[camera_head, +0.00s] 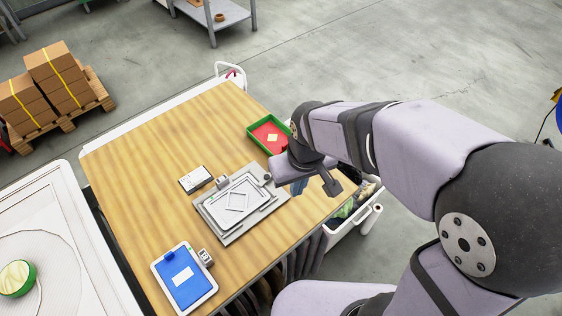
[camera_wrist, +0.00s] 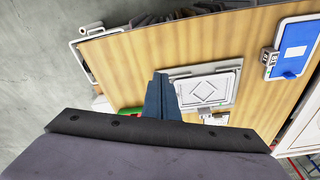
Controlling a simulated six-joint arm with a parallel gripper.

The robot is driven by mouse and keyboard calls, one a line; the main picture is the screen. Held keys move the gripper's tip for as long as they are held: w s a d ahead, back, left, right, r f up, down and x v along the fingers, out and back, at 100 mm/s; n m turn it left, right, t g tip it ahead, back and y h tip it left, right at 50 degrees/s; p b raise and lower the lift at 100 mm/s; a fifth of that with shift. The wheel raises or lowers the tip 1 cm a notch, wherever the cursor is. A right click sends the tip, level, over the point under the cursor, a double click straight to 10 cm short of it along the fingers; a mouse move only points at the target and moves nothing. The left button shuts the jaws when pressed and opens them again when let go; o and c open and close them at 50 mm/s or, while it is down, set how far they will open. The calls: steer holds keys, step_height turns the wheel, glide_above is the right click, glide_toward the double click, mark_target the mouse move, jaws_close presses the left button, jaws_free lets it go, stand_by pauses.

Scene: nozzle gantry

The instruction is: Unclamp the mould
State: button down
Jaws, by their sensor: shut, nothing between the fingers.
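The mould (camera_head: 237,203) is a light grey tray-like frame with a raised diamond outline, lying on a grey base plate (camera_head: 208,221) on the wooden table. It also shows in the wrist view (camera_wrist: 206,89), partly behind my fingers. A small grey block (camera_head: 222,182) stands at its far edge, and a bar runs along its near right side; I cannot tell whether these are the clamp or how it is set. My gripper (camera_head: 298,187) is beside the mould's right end, apparently above the table. In the wrist view its blue-grey fingers (camera_wrist: 160,80) are together and empty.
A green-rimmed red tray (camera_head: 252,127) holds a pale yellow piece at the far right. The table's left part (camera_head: 130,170) is clear.

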steer(key=w+a+r+t, duration=0.1)
steer(key=w+a+r, duration=0.1)
steer(key=w+r, duration=0.2)
steer(key=shift+w+m+t+y, duration=0.3)
steer(key=shift+w, duration=0.15)
steer(key=shift+d, duration=0.1)
steer(key=p+x, duration=0.2)
steer(key=x, duration=0.7)
steer(key=shift+f, duration=0.35)
steer(key=w, duration=0.1)
steer(key=w+a+p, duration=0.1)
steer(key=shift+w+f, duration=0.25)
steer(key=shift+w+a+f+p, duration=0.1)
steer(key=shift+w+a+p, duration=0.05)
steer(key=shift+w+p, duration=0.2)
steer(key=shift+w+a+f+p, duration=0.15)
steer(key=shift+w+p, duration=0.05)
steer(key=shift+w, duration=0.15)
